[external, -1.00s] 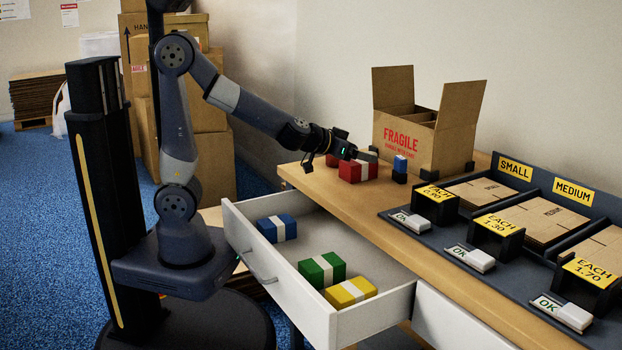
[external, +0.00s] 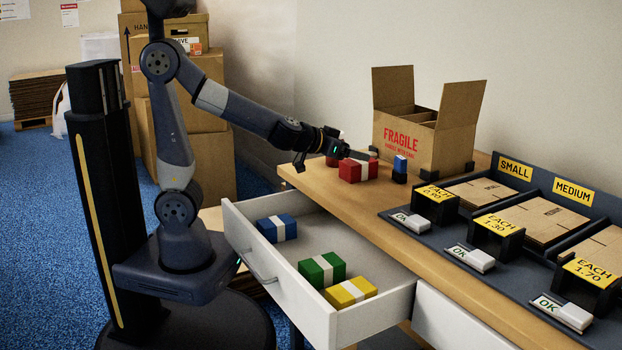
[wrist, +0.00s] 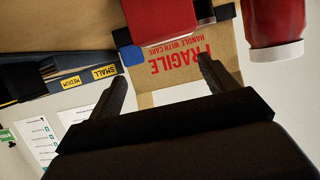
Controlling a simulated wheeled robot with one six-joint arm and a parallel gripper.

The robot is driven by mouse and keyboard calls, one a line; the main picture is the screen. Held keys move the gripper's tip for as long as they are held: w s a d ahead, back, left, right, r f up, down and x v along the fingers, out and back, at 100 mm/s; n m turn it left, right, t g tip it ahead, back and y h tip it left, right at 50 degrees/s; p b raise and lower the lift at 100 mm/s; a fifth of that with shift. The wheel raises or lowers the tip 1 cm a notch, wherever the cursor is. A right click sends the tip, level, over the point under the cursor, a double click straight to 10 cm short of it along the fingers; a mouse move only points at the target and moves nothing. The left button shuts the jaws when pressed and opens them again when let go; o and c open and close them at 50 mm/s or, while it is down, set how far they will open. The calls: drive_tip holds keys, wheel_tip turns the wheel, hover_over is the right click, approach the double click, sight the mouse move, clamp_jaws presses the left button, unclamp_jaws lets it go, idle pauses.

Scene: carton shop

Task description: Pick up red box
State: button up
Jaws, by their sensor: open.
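The red box (external: 350,172) with a white band lies on the wooden tabletop, in front of the open carton. My gripper (external: 334,156) is open and empty, just above and to the left of the box in the external view. In the wrist view, which looks upside down, the fingers (wrist: 163,74) are apart with nothing between them. A red block (wrist: 166,20), seemingly the red box, is cut off by the top edge there, beyond the fingertips.
A red item with a white end (wrist: 274,28) is at the wrist view's upper right. The FRAGILE carton (external: 403,142) is behind. The open drawer (external: 290,250) holds blue, green and yellow boxes.

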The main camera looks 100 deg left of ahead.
sight(356, 161)
drive_tip(key=s+b, duration=0.1)
drive_tip(key=s+d, duration=0.1)
drive_tip(key=s, duration=0.1)
drive_tip(key=s+d+b, duration=0.1)
drive_tip(key=shift+s+d+f+b, duration=0.15)
drive_tip(key=shift+s+f+b, duration=0.1)
drive_tip(key=shift+s+b, duration=0.15)
drive_tip(key=shift+g, duration=0.3)
drive_tip(key=b+x, duration=0.1)
drive_tip(key=x, duration=0.3)
drive_tip(key=shift+w+a+f, duration=0.1)
drive_tip(key=shift+w+a, duration=0.05)
drive_tip(key=shift+a, duration=0.05)
drive_tip(key=shift+r+x, duration=0.2)
drive_tip(key=shift+x, duration=2.85)
drive_tip(key=shift+w, duration=0.1)
drive_tip(key=c, duration=1.2)
drive_tip(key=shift+r, duration=0.1)
